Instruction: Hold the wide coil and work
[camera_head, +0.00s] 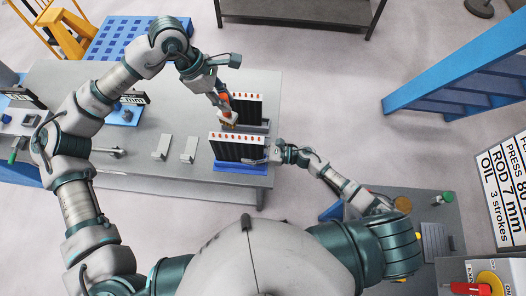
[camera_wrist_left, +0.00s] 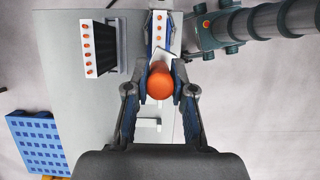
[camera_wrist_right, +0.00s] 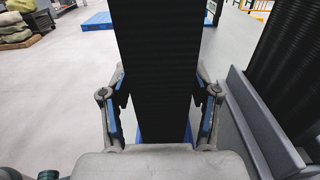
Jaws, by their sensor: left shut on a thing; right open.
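The wide coil (camera_head: 238,150), black with a white top plate and a row of red tube ends, stands upright in a blue holder (camera_head: 240,167) near the table's front right. My left gripper (camera_head: 228,116) is shut on an orange tool (camera_wrist_left: 160,82), above the coil's left part. Whether the tool touches the coil is hidden. The coil's top also shows in the left wrist view (camera_wrist_left: 160,30). My right gripper (camera_head: 262,160) is open at the coil's right end. In the right wrist view the coil's black body (camera_wrist_right: 158,75) stands between its spread fingers (camera_wrist_right: 160,110).
A second coil (camera_head: 248,105) stands behind in a grey holder (camera_wrist_right: 265,130), close to the right gripper. Two small white blocks (camera_head: 162,147) lie left of the wide coil. A blue pallet (camera_head: 130,38) lies behind the table.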

